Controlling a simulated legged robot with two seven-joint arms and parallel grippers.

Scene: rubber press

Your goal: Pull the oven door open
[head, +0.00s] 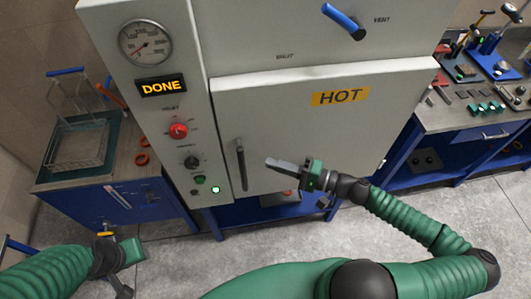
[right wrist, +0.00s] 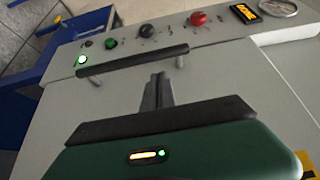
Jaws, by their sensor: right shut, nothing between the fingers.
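The oven door (head: 330,130) is a pale grey panel with a yellow HOT label (head: 340,96), and it looks shut in the head view. Its dark upright bar handle (head: 241,163) sits at the door's left edge. The handle also shows in the right wrist view (right wrist: 132,61), standing off the door on short posts. My right gripper (head: 270,162) is shut and empty, just right of the handle, its fingertips pointing toward it with a gap. In the right wrist view, the closed fingers (right wrist: 158,80) are below the bar. My left gripper (head: 124,290) hangs low at the left, its fingers unclear.
The control panel (head: 165,120) left of the door has a gauge (head: 145,41), a DONE display (head: 161,86) and a red knob (head: 179,130). A blue bench with a wire basket (head: 78,147) stands left. A tool bench (head: 470,115) stands right. Floor in front is clear.

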